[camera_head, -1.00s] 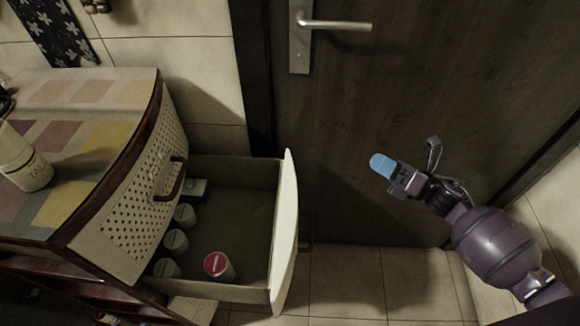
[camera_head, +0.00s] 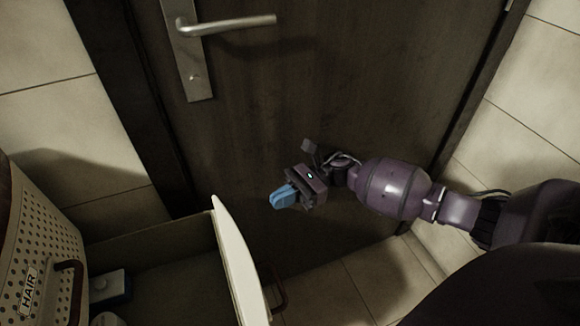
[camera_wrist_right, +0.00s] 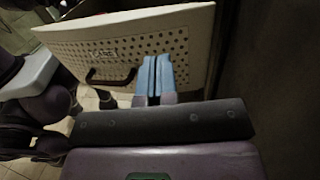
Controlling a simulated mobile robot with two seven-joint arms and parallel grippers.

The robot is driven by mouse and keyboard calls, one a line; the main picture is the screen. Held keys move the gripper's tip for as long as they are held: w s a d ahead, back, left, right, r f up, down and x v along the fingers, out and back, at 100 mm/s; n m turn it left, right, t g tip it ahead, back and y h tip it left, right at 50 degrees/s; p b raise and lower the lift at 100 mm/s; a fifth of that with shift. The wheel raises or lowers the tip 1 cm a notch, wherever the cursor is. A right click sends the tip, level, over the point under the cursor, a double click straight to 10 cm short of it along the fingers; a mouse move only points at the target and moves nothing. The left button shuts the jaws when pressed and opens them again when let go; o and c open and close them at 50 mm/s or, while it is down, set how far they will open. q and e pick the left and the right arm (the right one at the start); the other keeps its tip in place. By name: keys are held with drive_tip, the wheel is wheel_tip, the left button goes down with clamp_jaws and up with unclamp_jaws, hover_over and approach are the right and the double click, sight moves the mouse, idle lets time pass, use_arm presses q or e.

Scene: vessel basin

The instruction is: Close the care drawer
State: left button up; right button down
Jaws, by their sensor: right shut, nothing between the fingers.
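The open drawer shows at the lower left of the head view, pulled well out, with its pale front panel (camera_head: 240,265) seen nearly edge-on. Its dark handle (camera_head: 275,293) sticks out on the right side. My right gripper (camera_head: 283,198), with blue fingers, is shut and empty, to the right of the panel's far end. My left gripper is not in view.
Another perforated drawer front (camera_head: 38,250), labelled HAIR, is shut at the left. A small box (camera_head: 108,288) lies inside the open drawer. A dark door (camera_head: 330,90) with a metal lever handle (camera_head: 230,24) stands behind. Tiled floor (camera_head: 350,285) is clear to the right.

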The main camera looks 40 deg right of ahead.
drive_tip(key=a, duration=0.8)
drive_tip(key=shift+w+a, duration=0.25)
drive_tip(key=shift+w, duration=0.1)
drive_tip(key=w+a+b, duration=0.1)
drive_tip(key=w+a, duration=0.2)
drive_tip(key=a, duration=0.8)
drive_tip(key=w+a+b, duration=0.1)
drive_tip(key=w+a, duration=0.2)
drive_tip(key=a, duration=0.9)
drive_tip(key=shift+w, duration=0.3)
drive_tip(key=shift+d, duration=0.1)
drive_tip(key=s+d, duration=0.1)
drive_tip(key=d, duration=1.3)
drive_tip(key=shift+s, duration=0.15)
